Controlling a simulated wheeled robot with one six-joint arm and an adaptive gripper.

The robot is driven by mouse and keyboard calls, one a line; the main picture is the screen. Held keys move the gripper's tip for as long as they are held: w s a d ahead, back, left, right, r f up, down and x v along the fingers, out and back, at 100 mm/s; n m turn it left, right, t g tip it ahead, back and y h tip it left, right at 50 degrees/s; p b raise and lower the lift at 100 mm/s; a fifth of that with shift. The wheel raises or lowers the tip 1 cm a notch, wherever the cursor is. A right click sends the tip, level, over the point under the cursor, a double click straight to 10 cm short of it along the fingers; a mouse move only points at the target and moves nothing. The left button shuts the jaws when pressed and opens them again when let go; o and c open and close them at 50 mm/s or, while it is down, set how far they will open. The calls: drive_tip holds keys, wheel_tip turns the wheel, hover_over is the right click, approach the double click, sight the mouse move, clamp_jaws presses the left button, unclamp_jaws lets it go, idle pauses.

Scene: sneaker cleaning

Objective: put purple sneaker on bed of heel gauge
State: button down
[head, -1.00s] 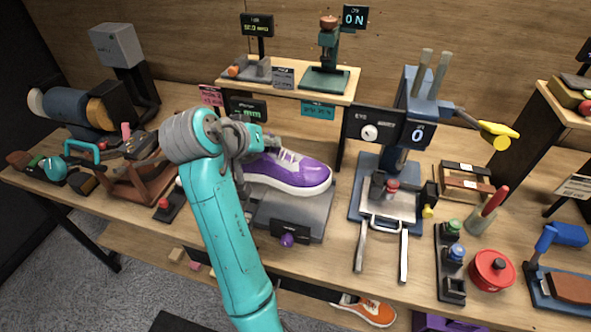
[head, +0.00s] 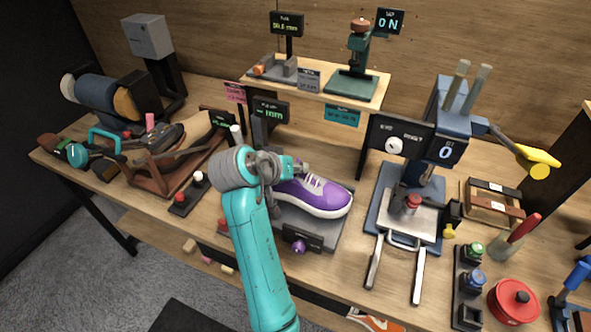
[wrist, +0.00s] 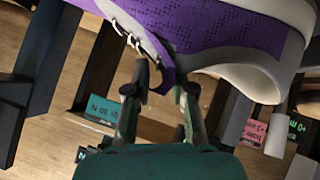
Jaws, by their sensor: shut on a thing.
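The purple sneaker (head: 318,196), with white laces and a pale sole, is over the grey bed of the heel gauge (head: 288,222), toe pointing right. I cannot tell whether its sole touches the bed. The gauge has a purple knob (head: 298,247) in front and a display (head: 271,110) behind. My gripper (head: 298,168) is at the sneaker's upper near its opening. In the wrist view my gripper (wrist: 160,88) is shut on a purple edge of the sneaker (wrist: 215,28) beside the laces. My arm hides the bed's left part.
A press with long handles (head: 412,215) stands close on the right. A raised shelf (head: 315,86) is behind the gauge. A block with red and white knobs (head: 190,193) and a brown wooden stand (head: 175,170) lie left. A red round tin (head: 514,301) is at front right.

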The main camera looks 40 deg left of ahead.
drive_tip(key=shift+f, duration=0.4)
drive_tip(key=c, duration=1)
unclamp_jaws()
drive_tip(key=v, duration=1.2)
drive_tip(key=shift+s, duration=0.1)
